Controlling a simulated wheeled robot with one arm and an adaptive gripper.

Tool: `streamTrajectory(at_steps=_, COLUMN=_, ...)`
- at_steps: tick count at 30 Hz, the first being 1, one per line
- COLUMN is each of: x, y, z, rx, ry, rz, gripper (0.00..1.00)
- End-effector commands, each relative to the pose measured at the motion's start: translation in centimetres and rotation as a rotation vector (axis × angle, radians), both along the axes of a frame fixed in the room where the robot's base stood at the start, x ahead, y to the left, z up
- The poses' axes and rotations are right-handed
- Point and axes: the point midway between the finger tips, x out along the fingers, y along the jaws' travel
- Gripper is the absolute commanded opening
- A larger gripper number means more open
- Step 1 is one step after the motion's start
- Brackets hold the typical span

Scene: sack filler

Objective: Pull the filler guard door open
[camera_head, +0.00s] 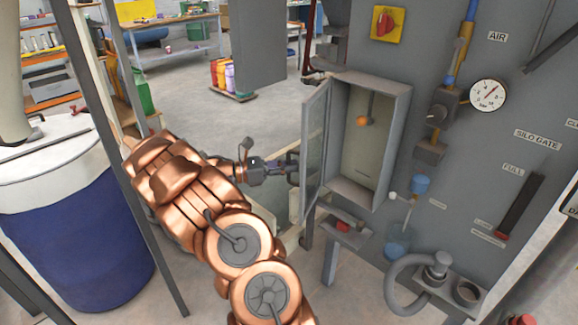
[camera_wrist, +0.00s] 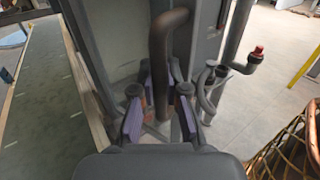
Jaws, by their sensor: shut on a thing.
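The filler guard door (camera_head: 316,140) is a grey-framed panel with a clear pane, hinged on a grey box (camera_head: 401,135). It stands open, swung out from the box, so the inside shows. An orange knob (camera_head: 362,121) hangs inside. My gripper (camera_head: 292,168) is at the outer face of the door in the head view. In the wrist view, my gripper (camera_wrist: 160,112) has its purple-padded fingers on either side of a dark grey bar handle (camera_wrist: 162,58), closed on it. The handle is mostly hidden in the head view.
Below the box is a small shelf with a red button (camera_head: 343,227). A blue drum (camera_head: 80,240) stands left, beside a post.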

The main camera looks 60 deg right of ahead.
Motion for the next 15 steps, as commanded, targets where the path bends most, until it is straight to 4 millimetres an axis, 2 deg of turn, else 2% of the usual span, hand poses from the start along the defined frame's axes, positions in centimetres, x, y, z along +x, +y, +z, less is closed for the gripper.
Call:
streamTrajectory(at_steps=6, x=0.01, y=0.01, z=0.00, rx=0.001, ry=0.001, rz=0.000, gripper=0.00)
streamTrajectory(at_steps=7, x=0.01, y=0.01, z=0.00, rx=0.001, ry=0.001, rz=0.000, gripper=0.16)
streamTrajectory(at_steps=13, x=0.00, y=0.00, z=0.00, rx=0.000, ry=0.000, rz=0.000, gripper=0.37)
streamTrajectory(at_steps=15, x=-0.01, y=-0.01, z=0.01, rx=0.000, ry=0.000, rz=0.000, gripper=0.39)
